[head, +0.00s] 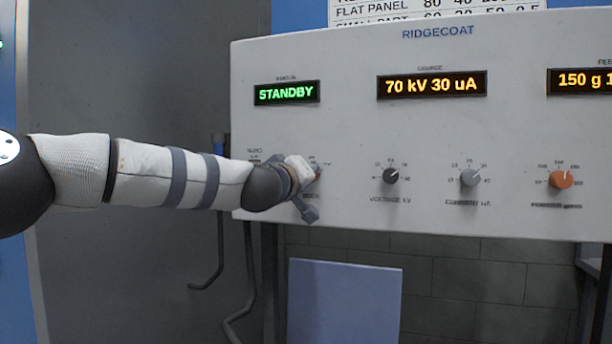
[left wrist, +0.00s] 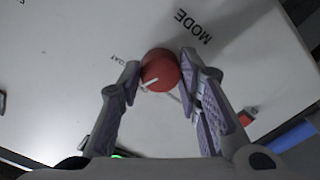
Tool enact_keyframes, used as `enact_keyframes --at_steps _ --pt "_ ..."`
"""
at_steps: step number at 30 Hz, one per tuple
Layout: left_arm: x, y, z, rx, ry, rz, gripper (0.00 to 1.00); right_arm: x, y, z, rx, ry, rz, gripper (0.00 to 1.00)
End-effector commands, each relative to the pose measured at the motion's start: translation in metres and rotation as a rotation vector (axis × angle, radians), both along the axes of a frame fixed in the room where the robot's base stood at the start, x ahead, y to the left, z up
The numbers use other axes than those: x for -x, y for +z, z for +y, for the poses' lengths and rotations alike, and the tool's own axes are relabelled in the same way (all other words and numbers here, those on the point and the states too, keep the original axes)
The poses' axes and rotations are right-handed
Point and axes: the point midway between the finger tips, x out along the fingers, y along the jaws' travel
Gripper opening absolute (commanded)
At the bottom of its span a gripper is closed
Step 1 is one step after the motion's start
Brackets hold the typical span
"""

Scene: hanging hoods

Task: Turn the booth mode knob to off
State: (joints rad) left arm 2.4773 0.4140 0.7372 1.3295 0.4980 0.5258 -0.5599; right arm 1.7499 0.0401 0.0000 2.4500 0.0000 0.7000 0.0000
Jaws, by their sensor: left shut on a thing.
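The booth mode knob is red with a white pointer line. In the left wrist view the knob (left wrist: 160,71) sits between the fingertips of my left gripper (left wrist: 162,78), beside the word MODE. The gripper is shut on it. In the head view my left gripper (head: 305,185) reaches the panel's left side and hides most of the knob and its markings. The status display (head: 286,93) above reads STANDBY in green. My right gripper is in neither view.
The white RIDGECOAT panel (head: 350,60) also carries a black voltage knob (head: 390,176), a grey current knob (head: 469,177) and an orange powder knob (head: 561,179) to the right. A display (head: 431,85) reads 70 kV 30 uA. Hoses (head: 220,250) hang below the panel's left end.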

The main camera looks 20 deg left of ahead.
Motion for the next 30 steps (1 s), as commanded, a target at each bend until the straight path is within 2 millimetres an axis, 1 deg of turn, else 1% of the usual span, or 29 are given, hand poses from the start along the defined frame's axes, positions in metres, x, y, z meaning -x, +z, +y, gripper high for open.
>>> enact_keyframes --at_steps 6,15,21,30 --pt "-0.0002 0.0001 0.0003 0.167 0.001 0.006 0.04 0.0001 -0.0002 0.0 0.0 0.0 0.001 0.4" --pt "-0.0002 0.0002 -0.0001 0.322 0.001 0.011 0.04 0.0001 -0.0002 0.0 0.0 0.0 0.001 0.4" --pt "-0.0002 0.0003 -0.0002 0.368 0.001 0.012 0.04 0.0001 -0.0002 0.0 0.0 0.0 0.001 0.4" --pt "-0.0002 0.0001 -0.0003 0.384 0.001 0.014 0.04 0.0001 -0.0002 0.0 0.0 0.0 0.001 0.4"
